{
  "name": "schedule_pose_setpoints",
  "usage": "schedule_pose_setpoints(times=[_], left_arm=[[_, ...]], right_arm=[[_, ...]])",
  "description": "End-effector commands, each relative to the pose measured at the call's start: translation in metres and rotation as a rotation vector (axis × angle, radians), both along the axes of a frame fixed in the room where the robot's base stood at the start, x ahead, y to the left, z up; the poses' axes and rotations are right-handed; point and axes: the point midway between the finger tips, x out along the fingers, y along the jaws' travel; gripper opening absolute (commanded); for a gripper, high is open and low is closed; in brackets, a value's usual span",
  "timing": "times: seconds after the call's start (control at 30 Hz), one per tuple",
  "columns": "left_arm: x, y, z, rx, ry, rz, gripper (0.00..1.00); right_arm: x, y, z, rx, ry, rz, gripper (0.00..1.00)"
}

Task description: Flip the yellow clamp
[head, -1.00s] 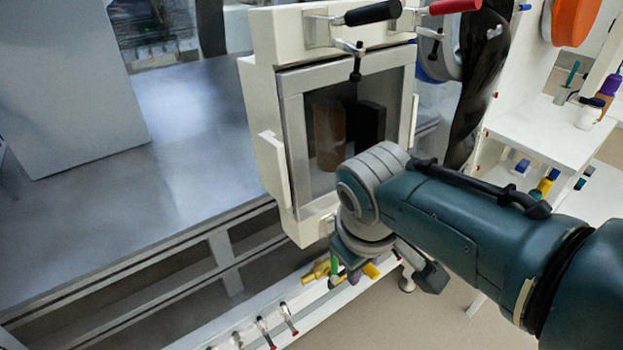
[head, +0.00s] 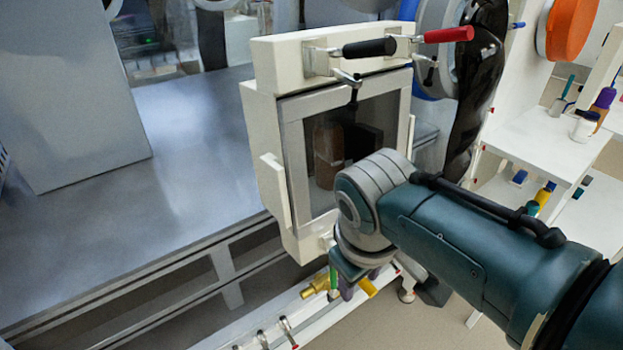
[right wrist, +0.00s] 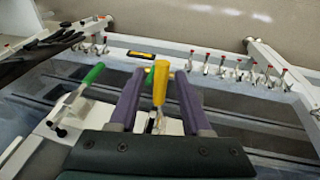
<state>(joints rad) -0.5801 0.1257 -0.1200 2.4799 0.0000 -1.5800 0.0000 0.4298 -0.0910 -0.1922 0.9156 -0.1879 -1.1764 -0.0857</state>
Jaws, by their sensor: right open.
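The yellow clamp (right wrist: 160,82) shows its yellow handle standing between the two purple-grey fingers of my right gripper (right wrist: 159,74) in the right wrist view. The fingers are open, one on each side of the handle. I cannot tell whether either touches it. In the head view the yellow handle (head: 367,287) shows low under my right wrist, beside a purple finger (head: 346,287). The clamp's base is mostly hidden by the gripper. My left gripper is not in view.
A green-handled clamp (right wrist: 93,73) is left of the gripper. A row of red-tipped clamps (right wrist: 222,65) lines the far rail. The cream chamber (head: 262,150) with black (head: 370,47) and red (head: 448,34) handles stands close behind my arm. A brass fitting (head: 315,286) sits nearby.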

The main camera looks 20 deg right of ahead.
Motion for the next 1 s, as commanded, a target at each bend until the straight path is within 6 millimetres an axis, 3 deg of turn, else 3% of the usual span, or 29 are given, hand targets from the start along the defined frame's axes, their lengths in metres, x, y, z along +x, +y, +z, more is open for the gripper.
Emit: schedule_pose_setpoints(times=[0.03, 0.1, 0.4, 1.0], left_arm=[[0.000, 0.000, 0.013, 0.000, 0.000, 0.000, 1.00], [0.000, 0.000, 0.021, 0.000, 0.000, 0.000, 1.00], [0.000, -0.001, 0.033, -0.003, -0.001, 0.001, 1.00], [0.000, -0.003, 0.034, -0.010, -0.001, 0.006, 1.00]], right_arm=[[-0.002, 0.002, 0.016, 0.001, -0.002, 0.000, 0.48], [-0.006, 0.003, 0.030, 0.001, -0.001, 0.000, 0.48], [-0.014, 0.009, 0.066, 0.000, -0.001, 0.002, 0.48], [-0.015, 0.009, 0.069, -0.001, 0.001, 0.001, 0.48]])
